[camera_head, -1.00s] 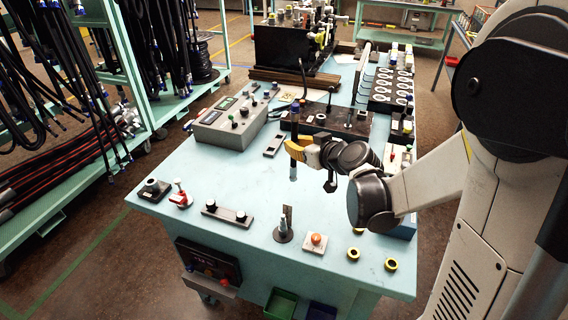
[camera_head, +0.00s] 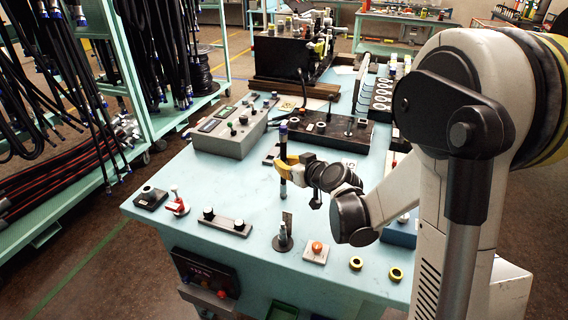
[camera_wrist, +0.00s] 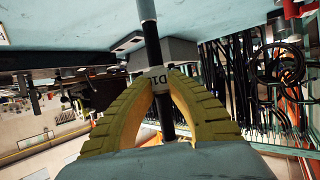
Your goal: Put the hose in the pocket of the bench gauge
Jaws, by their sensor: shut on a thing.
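My gripper (camera_head: 286,168) has two yellow ribbed fingers, shut around the middle of a thin black hose (camera_head: 283,142). The hose stands about upright, with a blue band near its top, over the middle of the bench; I cannot tell whether its lower end touches the top. I cannot tell for sure which fixture is the bench gauge. A long dark block with round sockets (camera_head: 352,134) lies behind the hose, and a small dark block with a round opening (camera_head: 151,198) sits at the left front.
The pale blue bench (camera_head: 205,180) has clear room left of the hose. A grey control box (camera_head: 232,130) stands behind left. A two-knob bar (camera_head: 225,222), a metal post on a round base (camera_head: 283,236) and an orange button (camera_head: 316,248) line the front. Hose racks stand left.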

